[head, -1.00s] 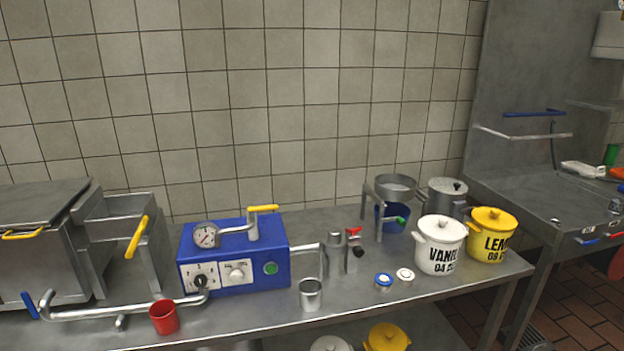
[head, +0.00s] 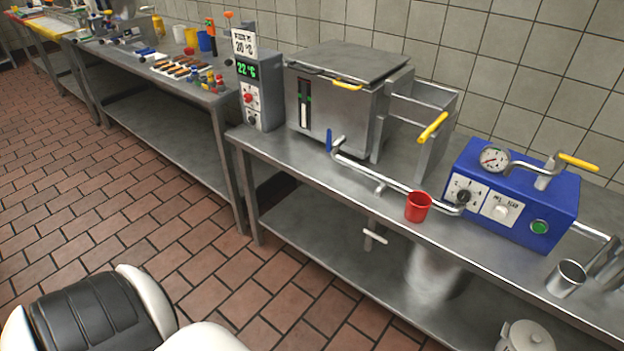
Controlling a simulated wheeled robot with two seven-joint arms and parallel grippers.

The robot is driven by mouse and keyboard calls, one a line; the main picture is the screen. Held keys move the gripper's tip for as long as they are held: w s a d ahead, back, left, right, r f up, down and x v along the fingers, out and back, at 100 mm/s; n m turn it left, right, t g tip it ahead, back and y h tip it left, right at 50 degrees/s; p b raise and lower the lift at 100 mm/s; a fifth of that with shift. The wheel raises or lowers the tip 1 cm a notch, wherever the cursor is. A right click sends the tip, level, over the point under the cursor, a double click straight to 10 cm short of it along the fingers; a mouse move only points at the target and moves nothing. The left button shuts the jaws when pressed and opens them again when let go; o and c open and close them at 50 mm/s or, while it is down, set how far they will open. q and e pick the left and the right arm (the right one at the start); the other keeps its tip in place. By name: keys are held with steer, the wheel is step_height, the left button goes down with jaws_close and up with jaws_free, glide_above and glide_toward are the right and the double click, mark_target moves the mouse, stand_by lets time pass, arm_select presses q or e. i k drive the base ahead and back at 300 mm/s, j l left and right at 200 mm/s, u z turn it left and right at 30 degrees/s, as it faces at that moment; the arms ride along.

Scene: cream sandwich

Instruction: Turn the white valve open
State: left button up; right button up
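A small white handle (head: 375,236) shows below the front edge of the steel table, on a short pipe stub above the lower shelf. It looks like a valve handle, lying slightly tilted. A steel pipe (head: 376,179) with a blue lever (head: 329,140) at its left end runs along the table front to the blue box (head: 524,196). A white knob (head: 501,211) sits on the box's front panel. Neither gripper is in view, so their states are hidden.
A red cup (head: 418,206) stands at the table's front edge, with a steel cup (head: 566,278) farther right. A lidded steel tank (head: 349,88) and a control column (head: 252,80) stand at the left end. The tiled floor (head: 110,200) in front is mostly clear.

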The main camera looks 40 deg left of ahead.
mark_target(367, 230)
steer(key=u, duration=0.8)
